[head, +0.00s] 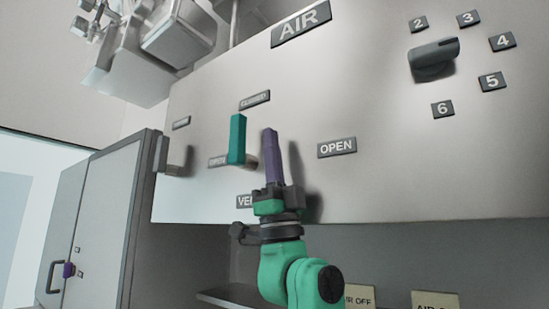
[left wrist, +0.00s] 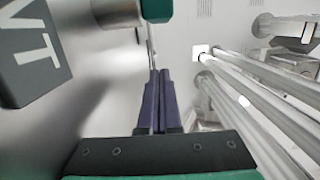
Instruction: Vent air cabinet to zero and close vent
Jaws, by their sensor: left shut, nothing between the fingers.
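The teal vent lever (head: 237,139) stands upright on the grey panel, below a label reading CLOSED (head: 255,100). An OPEN label (head: 337,147) is to its right. The VENT label (head: 244,201) below is partly hidden by my arm. My left gripper (head: 270,133) has its purple fingers together and empty, pointing up just right of the lever, with a small gap in the picture. In the left wrist view the shut fingers (left wrist: 159,76) lie below the lever's teal end (left wrist: 157,9) and its metal pivot (left wrist: 117,12). The right gripper is not in view.
A grey handle (head: 170,158) is at the panel's left edge. A grey cabinet (head: 100,225) stands at left. Metal pipes (left wrist: 265,95) run right of the fingers.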

